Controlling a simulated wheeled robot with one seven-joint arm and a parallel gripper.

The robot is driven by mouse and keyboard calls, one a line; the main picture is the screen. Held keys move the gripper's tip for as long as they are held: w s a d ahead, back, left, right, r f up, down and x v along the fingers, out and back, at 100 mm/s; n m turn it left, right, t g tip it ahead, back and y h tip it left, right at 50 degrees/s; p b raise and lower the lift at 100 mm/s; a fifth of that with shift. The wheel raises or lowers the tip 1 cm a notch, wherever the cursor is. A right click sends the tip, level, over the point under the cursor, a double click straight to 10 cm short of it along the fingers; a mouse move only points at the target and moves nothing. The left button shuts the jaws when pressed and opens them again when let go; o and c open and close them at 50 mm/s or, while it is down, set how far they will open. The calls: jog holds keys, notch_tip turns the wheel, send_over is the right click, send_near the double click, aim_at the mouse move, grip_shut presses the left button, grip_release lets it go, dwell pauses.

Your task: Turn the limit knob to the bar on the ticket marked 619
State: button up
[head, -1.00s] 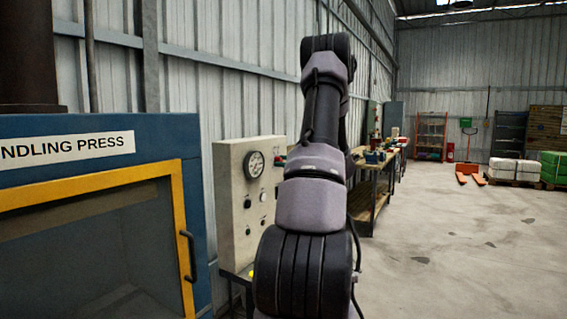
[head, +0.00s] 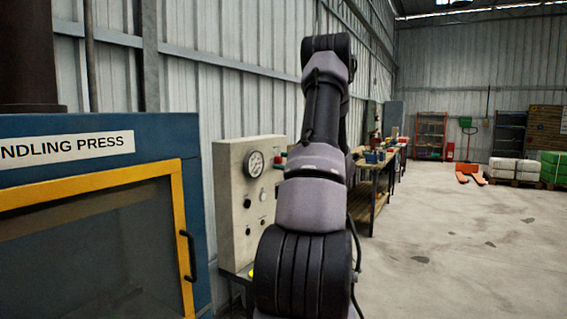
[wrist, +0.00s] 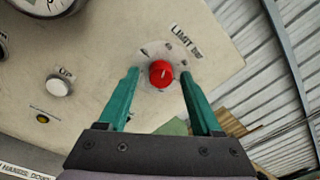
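The red limit knob (wrist: 161,74) shows in the wrist view, with a pale pointer line on its face and small dial marks around it. The label LIMIT BAR (wrist: 186,41) is printed beside it on the cream control panel (wrist: 110,85). My gripper (wrist: 158,73) is open, with one teal finger on each side of the knob and visible gaps to it. Whether the fingertips reach the knob's depth I cannot tell. In the head view my arm hides the knob and the gripper. No ticket marked 619 can be made out.
The panel also carries a pressure gauge (head: 254,164), a white UP button (wrist: 59,85) and a yellow lamp (wrist: 42,119). The blue bundling press (head: 150,150) with its yellow-framed door stands at left. A workbench (head: 372,185) stands beyond my arm. Open floor (head: 460,240) lies to the right.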

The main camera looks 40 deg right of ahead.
jog(key=v, duration=1)
jog(key=shift+s, duration=0.35)
jog(key=shift+d, duration=0.1)
